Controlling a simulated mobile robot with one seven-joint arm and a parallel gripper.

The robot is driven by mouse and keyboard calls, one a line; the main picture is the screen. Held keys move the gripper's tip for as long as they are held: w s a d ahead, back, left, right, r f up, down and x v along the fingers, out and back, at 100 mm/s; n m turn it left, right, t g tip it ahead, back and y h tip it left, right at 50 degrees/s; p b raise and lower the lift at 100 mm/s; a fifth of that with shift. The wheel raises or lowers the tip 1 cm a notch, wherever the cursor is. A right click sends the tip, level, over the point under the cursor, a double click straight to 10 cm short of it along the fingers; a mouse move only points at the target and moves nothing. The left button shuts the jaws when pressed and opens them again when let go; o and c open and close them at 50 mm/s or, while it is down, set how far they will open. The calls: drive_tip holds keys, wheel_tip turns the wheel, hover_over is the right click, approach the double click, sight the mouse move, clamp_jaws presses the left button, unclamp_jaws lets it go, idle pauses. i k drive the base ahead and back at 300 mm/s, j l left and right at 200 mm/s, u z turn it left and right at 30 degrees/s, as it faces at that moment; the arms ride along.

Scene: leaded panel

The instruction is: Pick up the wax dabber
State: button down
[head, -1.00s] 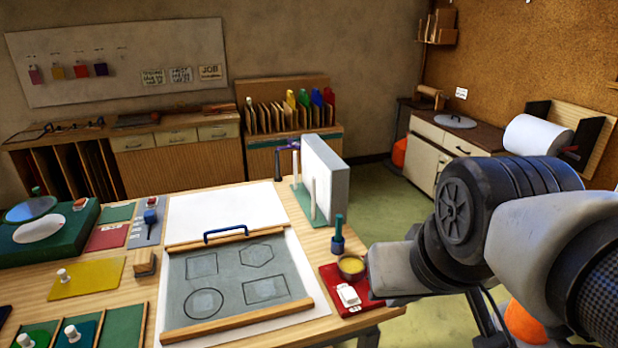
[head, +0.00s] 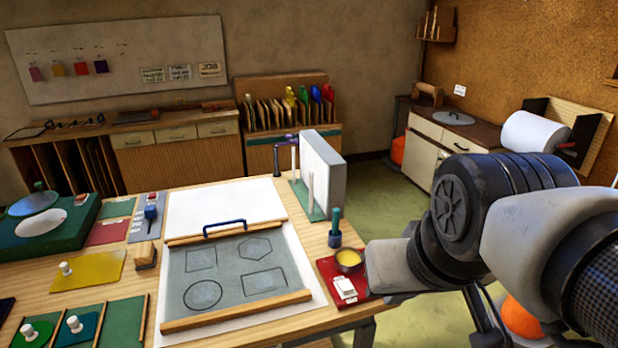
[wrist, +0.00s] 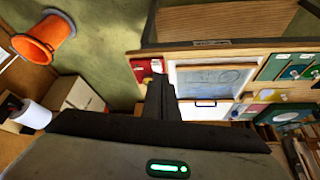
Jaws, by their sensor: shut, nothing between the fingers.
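A teal-handled tool stands upright in a dark blue holder at the bench's right side in the head view; it looks like the wax dabber (head: 335,228). Just in front of it is a red tray (head: 326,268) with a round pot of yellow wax (head: 348,259) and a white block. My gripper (wrist: 160,82) shows in the wrist view as dark fingers, shut and empty. The red tray (wrist: 141,70) is just left of the fingertips there. I cannot make out the dabber in that view. The gripper itself is not clear in the head view, where my arm comes in from the right.
A grey panel with drawn shapes (head: 236,274) lies mid-bench, with a blue handle behind it. A thick grey slab (head: 322,168) stands upright behind the dabber. A yellow sheet (head: 88,271) and green trays lie left. An orange stool or spool (wrist: 45,38) is on the floor.

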sight(336, 211)
drive_tip(key=i+l+u, duration=0.25)
drive_tip(key=i+l, duration=0.15)
drive_tip(key=i+l+u, duration=0.25)
drive_tip(key=l, duration=0.25)
drive_tip(key=i, duration=0.05)
